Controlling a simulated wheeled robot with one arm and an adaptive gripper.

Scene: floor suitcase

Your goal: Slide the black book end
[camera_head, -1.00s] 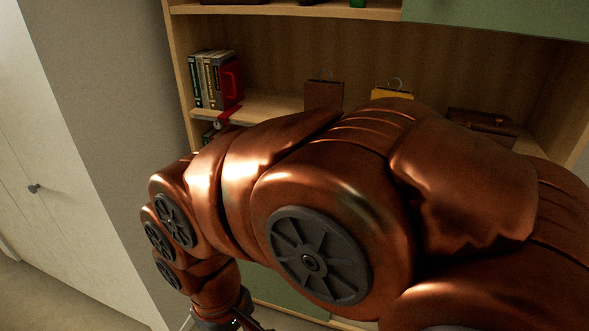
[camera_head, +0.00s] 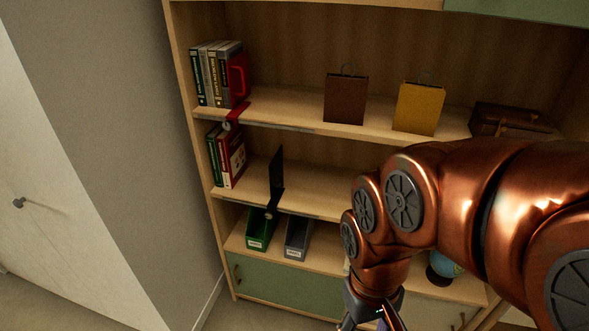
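The black book end (camera_head: 277,172) stands on the middle shelf, an upright thin plate with a base reaching to the shelf's front edge. It is right of a few green and red books (camera_head: 228,158), with a gap between. A red book end (camera_head: 238,80) stands against the books on the shelf above. My gripper (camera_head: 370,322) is at the bottom edge of the view, lower and right of the black book end, well apart from it. Its fingertips are cut off by the frame, so its opening is hidden.
On the upper shelf are books (camera_head: 217,75), a brown bag (camera_head: 346,99), a yellow bag (camera_head: 418,107) and a brown case (camera_head: 508,120). Below are a green bin (camera_head: 258,232), a grey bin (camera_head: 298,238) and a globe (camera_head: 443,267). The middle shelf is bare right of the book end.

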